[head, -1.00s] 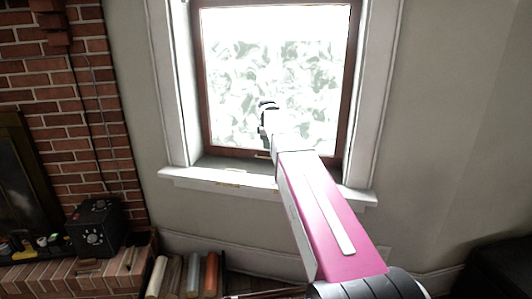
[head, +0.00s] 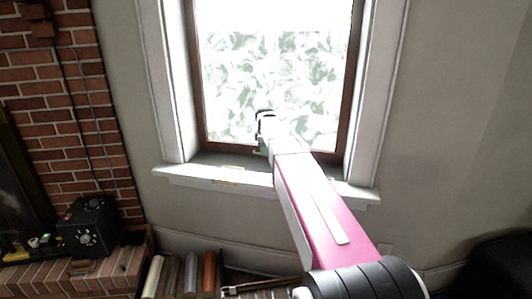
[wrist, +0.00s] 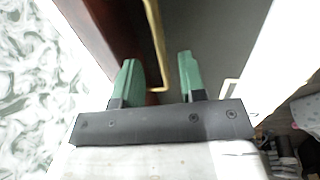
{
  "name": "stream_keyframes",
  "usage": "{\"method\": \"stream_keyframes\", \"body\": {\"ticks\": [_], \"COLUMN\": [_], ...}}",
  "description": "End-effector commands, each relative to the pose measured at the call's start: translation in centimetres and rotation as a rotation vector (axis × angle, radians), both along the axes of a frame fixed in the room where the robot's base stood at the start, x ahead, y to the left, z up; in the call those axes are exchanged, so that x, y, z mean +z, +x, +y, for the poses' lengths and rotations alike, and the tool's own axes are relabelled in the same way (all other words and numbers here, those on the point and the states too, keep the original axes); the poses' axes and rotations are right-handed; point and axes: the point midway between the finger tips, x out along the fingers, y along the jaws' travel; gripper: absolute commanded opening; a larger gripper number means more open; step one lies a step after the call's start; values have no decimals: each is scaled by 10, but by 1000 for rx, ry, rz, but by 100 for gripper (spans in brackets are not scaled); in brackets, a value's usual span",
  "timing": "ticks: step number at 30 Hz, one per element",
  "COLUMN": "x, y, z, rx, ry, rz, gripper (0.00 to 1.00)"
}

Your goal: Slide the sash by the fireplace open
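The window sash (head: 199,100) by the fireplace has a brown wooden frame around a bright, white-green patterned pane. A brass handle shows small at its bottom rail in the head view (head: 256,153), partly hidden by my gripper. My gripper (head: 263,142) is at the lower middle of the sash, just above the sill. In the wrist view my gripper (wrist: 158,72) is open, with two green fingers apart.
The white sill (head: 210,178) juts out below the sash, with a small brass piece on it. White trim (head: 164,80) frames the window. The brick fireplace (head: 95,120) and a black box (head: 90,228) stand left. Several rolls (head: 190,273) are on the floor below.

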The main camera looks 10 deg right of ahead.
Motion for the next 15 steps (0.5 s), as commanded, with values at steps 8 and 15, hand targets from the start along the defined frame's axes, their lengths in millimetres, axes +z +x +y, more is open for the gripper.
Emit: {"method": "stream_keyframes", "body": {"ticks": [8,15], "x": [-20,-20], "y": [3,4], "z": [-1,-1], "rx": [0,0], "ry": [0,0], "rz": [0,0], "gripper": [38,38]}}
